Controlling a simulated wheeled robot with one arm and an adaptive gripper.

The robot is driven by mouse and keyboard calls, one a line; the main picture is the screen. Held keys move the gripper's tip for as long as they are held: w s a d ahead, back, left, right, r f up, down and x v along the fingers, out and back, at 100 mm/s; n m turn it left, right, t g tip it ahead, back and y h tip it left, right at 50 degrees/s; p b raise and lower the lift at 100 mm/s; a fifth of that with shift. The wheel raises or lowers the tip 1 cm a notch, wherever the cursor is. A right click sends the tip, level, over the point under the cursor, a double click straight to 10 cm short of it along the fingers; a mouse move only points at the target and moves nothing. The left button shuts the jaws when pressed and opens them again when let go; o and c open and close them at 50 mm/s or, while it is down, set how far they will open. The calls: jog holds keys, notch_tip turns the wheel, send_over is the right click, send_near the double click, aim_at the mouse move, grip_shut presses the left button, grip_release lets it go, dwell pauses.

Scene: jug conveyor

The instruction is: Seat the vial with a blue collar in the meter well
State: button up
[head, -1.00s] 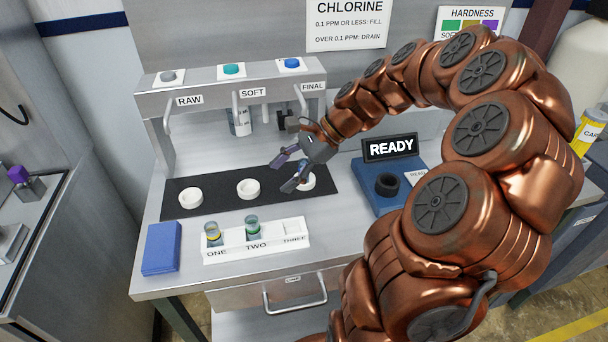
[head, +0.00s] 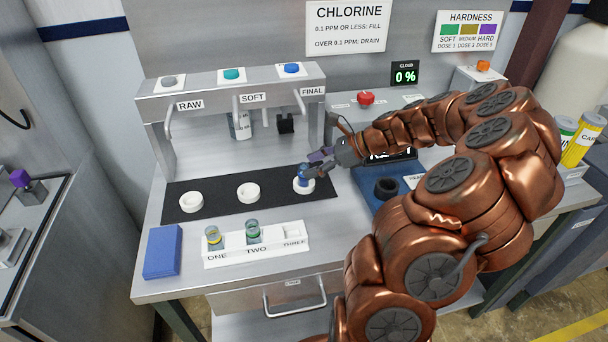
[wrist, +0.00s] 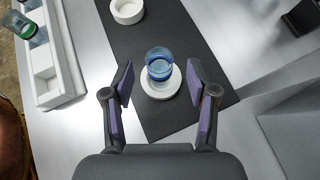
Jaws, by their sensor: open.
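The vial with a blue collar (wrist: 159,66) stands upright in the white ring holder (wrist: 160,84) under the FINAL tap; it also shows in the head view (head: 303,174). My gripper (wrist: 162,90) is open, with one purple-padded finger on each side of the vial and gaps on both sides in the wrist view. In the head view my gripper (head: 312,163) comes in from the right at the vial's height. The meter is the blue box at the right, and its dark round well (head: 386,187) looks empty. Its display is partly hidden behind my arm.
Two empty white rings (head: 248,191) lie on the black mat. A blue block (head: 162,250) lies at the front left. Taps overhang the mat.

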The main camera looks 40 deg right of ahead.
aim_at(299, 170)
jog(key=x, duration=0.2)
jog(key=shift+w+a+p, duration=0.15)
jog(key=shift+a+p, duration=0.15)
jog(key=shift+p, duration=0.05)
jog(key=shift+w+a+f, duration=0.15)
jog(key=shift+w+f, duration=0.1)
jog(key=shift+f, duration=0.05)
jog(key=shift+c, duration=0.3)
grip_shut()
